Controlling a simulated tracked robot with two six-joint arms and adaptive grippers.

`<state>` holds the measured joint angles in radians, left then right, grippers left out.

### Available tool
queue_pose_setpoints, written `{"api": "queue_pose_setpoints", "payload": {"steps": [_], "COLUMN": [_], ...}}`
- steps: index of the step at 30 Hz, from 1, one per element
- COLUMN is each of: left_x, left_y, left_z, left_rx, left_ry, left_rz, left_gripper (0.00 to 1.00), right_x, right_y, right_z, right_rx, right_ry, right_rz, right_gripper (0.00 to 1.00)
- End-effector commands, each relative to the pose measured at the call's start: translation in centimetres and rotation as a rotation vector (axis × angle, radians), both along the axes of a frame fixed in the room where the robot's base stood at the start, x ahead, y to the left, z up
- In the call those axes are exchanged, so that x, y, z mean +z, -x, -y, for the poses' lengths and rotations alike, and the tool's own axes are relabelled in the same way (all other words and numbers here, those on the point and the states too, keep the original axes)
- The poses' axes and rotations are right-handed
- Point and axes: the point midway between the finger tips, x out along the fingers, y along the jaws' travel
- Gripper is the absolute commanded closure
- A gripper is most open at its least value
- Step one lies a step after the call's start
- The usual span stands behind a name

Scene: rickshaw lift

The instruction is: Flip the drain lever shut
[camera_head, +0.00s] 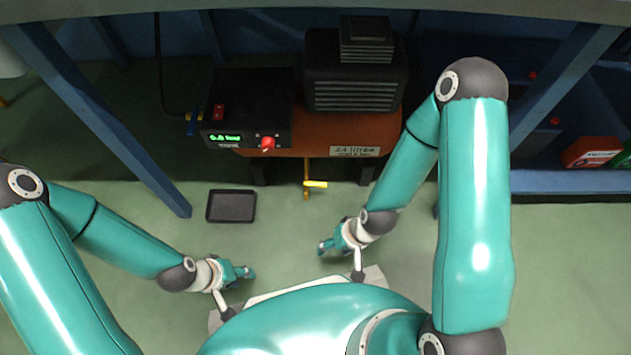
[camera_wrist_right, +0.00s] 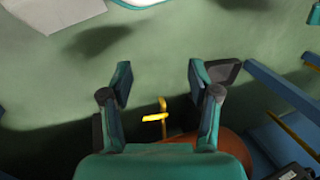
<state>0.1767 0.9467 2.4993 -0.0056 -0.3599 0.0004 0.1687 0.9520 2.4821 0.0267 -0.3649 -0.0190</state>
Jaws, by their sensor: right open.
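The yellow drain lever (camera_head: 315,184) sits on a thin brass drain pipe (camera_head: 306,175) below the orange tank (camera_head: 340,136). The lever sticks out to the right, crosswise to the pipe. In the right wrist view, the lever (camera_wrist_right: 154,117) shows beyond and between my fingers, not touched. My right gripper (camera_head: 325,247) is open and empty, below and slightly right of the lever in the head view; its two spread fingers also show in the wrist view (camera_wrist_right: 160,78). My left gripper (camera_head: 247,272) is further down and left, away from the lever; its jaw opening is too small to tell.
A black tray (camera_head: 231,206) lies on the floor left of the lever. A black control box (camera_head: 247,120) with a red knob sits at the tank's left. Blue frame legs (camera_head: 125,150) stand left and right. The green floor between my right gripper and the lever is clear.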

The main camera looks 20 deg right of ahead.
Motion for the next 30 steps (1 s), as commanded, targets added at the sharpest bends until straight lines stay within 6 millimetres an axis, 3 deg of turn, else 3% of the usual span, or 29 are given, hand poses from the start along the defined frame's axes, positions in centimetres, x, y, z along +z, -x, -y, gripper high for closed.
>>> {"api": "queue_pose_setpoints", "payload": {"steps": [1,6,12,15,22,30], "left_x": [0.6,2.7,5.6,6.5,7.0,5.3], "left_y": [0.0,0.0,0.0,0.0,0.0,0.0], "left_z": [0.0,0.0,0.0,0.0,0.0,0.0], "left_rx": [0.0,0.0,0.0,0.0,0.0,0.0], "left_ry": [0.0,0.0,0.0,0.0,0.0,0.0], "left_rz": [0.0,0.001,0.001,0.001,0.001,0.0], "left_gripper": [0.6,0.6,0.6,0.6,0.6,0.6], "right_x": [0.2,0.5,1.7,2.4,2.5,-1.2], "right_y": [-1.0,-7.2,-15.3,-17.8,-20.0,-21.2], "right_z": [-0.2,0.0,0.1,-0.2,-0.5,0.1], "right_rx": [-0.008,-0.066,-0.169,-0.213,-0.265,-0.269], "right_ry": [0.016,0.124,0.295,0.361,0.427,0.429], "right_rz": [0.018,0.118,0.234,0.261,0.272,0.269], "right_gripper": [0.25,0.0,0.0,0.0,0.0,0.0]}}
